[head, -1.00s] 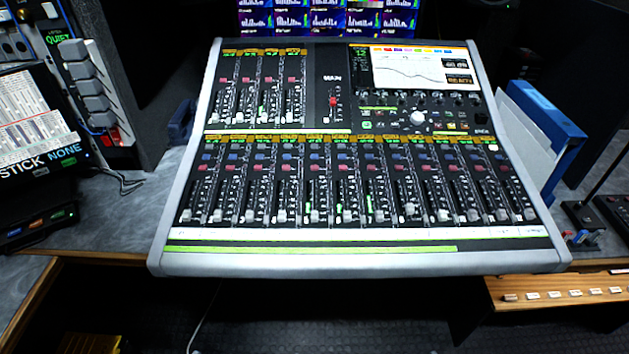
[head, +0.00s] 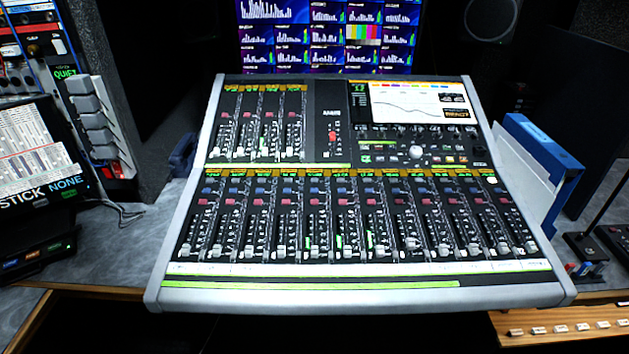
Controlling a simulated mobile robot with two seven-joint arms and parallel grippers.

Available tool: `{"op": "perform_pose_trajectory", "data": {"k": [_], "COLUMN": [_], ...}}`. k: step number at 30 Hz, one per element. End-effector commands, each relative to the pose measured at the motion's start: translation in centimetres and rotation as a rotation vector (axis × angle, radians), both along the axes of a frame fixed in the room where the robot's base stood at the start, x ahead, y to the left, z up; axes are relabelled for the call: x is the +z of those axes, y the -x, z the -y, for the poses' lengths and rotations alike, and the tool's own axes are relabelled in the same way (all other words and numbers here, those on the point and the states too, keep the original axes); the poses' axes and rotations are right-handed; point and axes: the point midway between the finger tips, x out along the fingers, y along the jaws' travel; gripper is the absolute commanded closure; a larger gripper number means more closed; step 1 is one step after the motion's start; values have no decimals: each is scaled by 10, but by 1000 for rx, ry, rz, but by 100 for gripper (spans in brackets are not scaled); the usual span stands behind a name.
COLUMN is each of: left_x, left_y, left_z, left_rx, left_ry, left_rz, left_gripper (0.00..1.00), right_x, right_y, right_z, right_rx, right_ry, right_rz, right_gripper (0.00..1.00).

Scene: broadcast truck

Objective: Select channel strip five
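A large mixing console (head: 362,295) with a grey frame fills the middle of the head view. Its lower bank holds a row of channel strips with faders, red and blue buttons and small amber displays along the top. Counting from the left, the fifth strip (head: 313,220) sits left of the middle of that row. The numbers on the strips are too small to read surely. An upper left bank holds more strips, with a red-capped main fader (head: 332,136) beside it. Neither of my grippers is in view.
A lit screen (head: 405,102) and knobs occupy the console's upper right. Blue binders (head: 545,150) stand to the right, near a desk microphone base (head: 585,246). A rack unit (head: 35,255) stands left. Monitors (head: 325,35) hang behind. No arm or object covers the console.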

Motion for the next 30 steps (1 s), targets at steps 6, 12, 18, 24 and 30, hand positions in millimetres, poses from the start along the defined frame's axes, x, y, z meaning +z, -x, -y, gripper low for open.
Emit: {"op": "perform_pose_trajectory", "data": {"k": [6, 12, 18, 24, 30], "left_x": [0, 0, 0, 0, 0], "left_y": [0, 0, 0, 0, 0], "left_z": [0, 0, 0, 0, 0], "left_rx": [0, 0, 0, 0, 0], "left_ry": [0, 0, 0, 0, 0], "left_rz": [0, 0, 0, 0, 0], "left_gripper": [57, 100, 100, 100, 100], "right_x": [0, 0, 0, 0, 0], "right_y": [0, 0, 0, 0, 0], "right_z": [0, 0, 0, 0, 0], "right_rx": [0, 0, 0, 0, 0], "right_ry": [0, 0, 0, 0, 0], "right_rz": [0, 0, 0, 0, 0], "right_gripper": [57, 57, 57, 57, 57]}}
